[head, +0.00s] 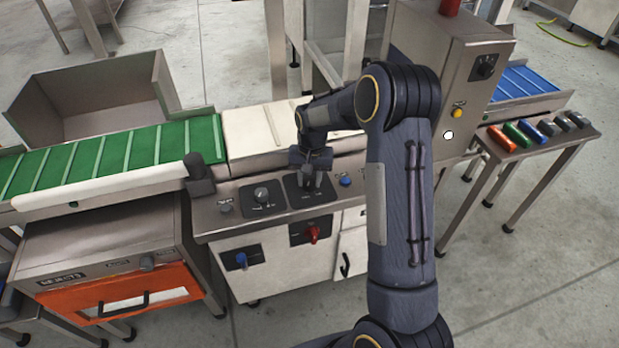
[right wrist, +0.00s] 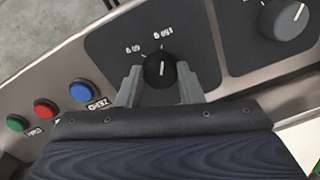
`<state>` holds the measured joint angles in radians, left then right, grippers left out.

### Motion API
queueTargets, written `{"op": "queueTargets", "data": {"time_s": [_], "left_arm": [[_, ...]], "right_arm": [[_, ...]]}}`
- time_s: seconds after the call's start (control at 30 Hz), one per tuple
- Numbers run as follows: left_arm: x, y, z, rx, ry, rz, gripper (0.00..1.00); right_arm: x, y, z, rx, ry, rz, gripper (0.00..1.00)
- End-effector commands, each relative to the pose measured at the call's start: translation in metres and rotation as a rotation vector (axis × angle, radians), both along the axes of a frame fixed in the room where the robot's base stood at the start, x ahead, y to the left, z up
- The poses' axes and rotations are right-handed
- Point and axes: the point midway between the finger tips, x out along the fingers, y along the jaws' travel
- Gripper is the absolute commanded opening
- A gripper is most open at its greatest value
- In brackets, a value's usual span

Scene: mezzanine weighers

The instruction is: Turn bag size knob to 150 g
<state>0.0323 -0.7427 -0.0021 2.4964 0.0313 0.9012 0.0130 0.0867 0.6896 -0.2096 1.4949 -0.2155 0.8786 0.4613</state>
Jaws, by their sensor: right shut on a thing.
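The bag size knob (right wrist: 158,72) is a round black dial on a dark plate in the right wrist view. A short white pointer line shows on its face, roughly upright in that view. Two white labels lie above it, upside down there: one reads 150 g, near the line's direction, and the other, further left, is too blurred to read surely. My right gripper (right wrist: 161,86) has one grey finger on each side of the knob and is shut on it. In the head view my right gripper (head: 311,182) reaches down on the control panel and mostly hides the knob. My left gripper is out of view.
A second knob (head: 262,194) sits left of my gripper in the head view. A blue button (head: 345,181) lies just to its right. Below are a blue lever (head: 241,259) and a red lever (head: 313,233). A green conveyor (head: 110,158) stands behind left.

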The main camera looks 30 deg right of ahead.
Motion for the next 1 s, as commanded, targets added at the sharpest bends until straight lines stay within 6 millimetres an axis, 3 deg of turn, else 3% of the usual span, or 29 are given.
{"op": "queueTargets", "data": {"time_s": [0.03,0.07,0.2,0.57,1.0], "left_arm": [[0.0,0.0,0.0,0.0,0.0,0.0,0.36],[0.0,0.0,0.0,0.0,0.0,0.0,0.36],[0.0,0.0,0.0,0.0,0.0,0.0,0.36],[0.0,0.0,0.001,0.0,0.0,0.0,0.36],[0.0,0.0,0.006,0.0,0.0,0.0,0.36]], "right_arm": [[0.001,0.0,0.001,0.001,-0.002,-0.003,0.1],[0.001,0.0,0.001,0.001,-0.002,-0.003,0.36],[0.0,0.0,0.001,0.0,-0.001,-0.002,0.54],[0.0,0.0,0.006,0.0,-0.001,0.0,0.55],[-0.001,-0.003,0.072,0.001,-0.004,-0.001,0.55]]}}
